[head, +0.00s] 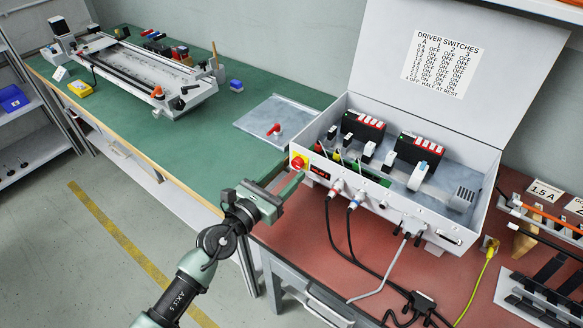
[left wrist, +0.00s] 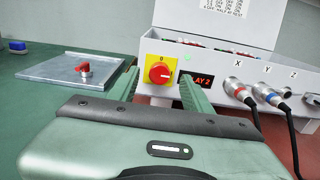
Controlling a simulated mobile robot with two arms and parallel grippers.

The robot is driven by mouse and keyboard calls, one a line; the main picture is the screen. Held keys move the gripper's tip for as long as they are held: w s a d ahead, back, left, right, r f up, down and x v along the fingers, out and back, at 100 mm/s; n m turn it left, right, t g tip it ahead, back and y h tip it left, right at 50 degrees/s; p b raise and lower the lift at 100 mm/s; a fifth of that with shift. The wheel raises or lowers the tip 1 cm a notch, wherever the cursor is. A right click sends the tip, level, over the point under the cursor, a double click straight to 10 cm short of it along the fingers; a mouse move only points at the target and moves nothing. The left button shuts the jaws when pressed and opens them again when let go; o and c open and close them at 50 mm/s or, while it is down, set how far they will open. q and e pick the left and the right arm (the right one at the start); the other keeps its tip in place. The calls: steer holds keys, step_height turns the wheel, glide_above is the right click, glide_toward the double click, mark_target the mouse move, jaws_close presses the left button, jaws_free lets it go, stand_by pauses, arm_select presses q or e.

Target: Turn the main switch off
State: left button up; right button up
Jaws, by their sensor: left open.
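The main switch (head: 298,162) is a red rotary knob on a yellow plate at the left end of the control box front. It also shows in the left wrist view (left wrist: 159,73), with a "0" above the knob; a pale mark on the knob seems to point rightward. My left gripper (head: 289,174) is open and empty, its fingers reaching toward the switch. In the left wrist view the knob appears between the two fingers, and I see no clear contact. Beside the switch a small display (left wrist: 203,80) is lit with red characters. My right gripper is out of view.
The open control box (head: 400,205) stands on the red bench top, with cables plugged into its front right of the switch. A grey plate (head: 262,118) with another red knob (head: 274,129) lies left on the green top. A gantry machine (head: 135,75) stands further back.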

mark_target(298, 163)
arm_select(q)
steer(key=shift+x, duration=1.2)
jaws_close()
